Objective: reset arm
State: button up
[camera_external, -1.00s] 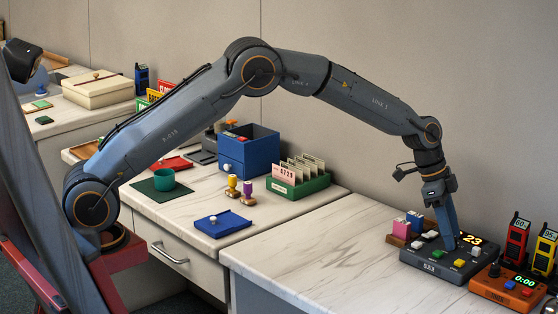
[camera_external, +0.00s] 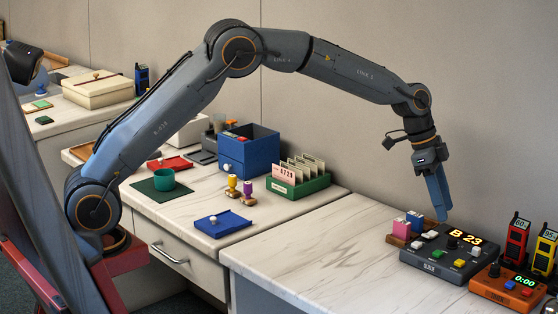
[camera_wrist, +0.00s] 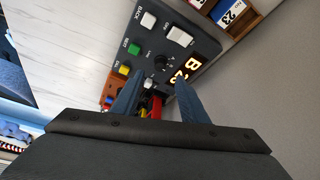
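My gripper (camera_external: 441,215) hangs above the left part of a dark control box (camera_external: 447,255) on the right-hand worktop. Its fingertips are clear of the box. In the wrist view my gripper (camera_wrist: 159,78) shows two blue fingers with a gap and nothing held between them. The control box (camera_wrist: 205,45) also shows there, with white, green and yellow buttons, a dark knob and a display (camera_wrist: 186,72). In the external view the display (camera_external: 466,238) reads "B 23". My arm arches high across the scene.
An orange box (camera_external: 500,288) with a timer reading 0:00 stands right of the control box. Red (camera_external: 516,243) and yellow (camera_external: 544,252) units stand behind it. Left lie a green card box (camera_external: 298,188), blue bin (camera_external: 248,168), teal cup (camera_external: 164,179) and blue tray (camera_external: 223,225).

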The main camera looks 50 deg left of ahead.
dwell(0.3)
jog(key=s+a+n+y+p, duration=0.1)
jog(key=s+a+n, duration=0.4)
jog(key=a, duration=0.7)
jog(key=s+a+n+y+p, duration=0.1)
jog(key=s+a+n+p, duration=0.1)
jog(key=s+a, duration=0.85)
jog(key=s+a+f+n+y, duration=0.1)
jog(key=s+a+n, duration=0.2)
jog(key=s+a, duration=0.6)
jog(key=s+a+f+n+g+y+p, duration=0.1)
jog(key=s+a+n, duration=0.2)
jog(key=s+a, duration=0.5)
jog(key=s, duration=0.5)
jog(key=shift+s+a+f+n+g+p, duration=0.15)
jog(key=shift+a+f+n+g+p, duration=0.15)
jog(key=shift+a+f, duration=0.1)
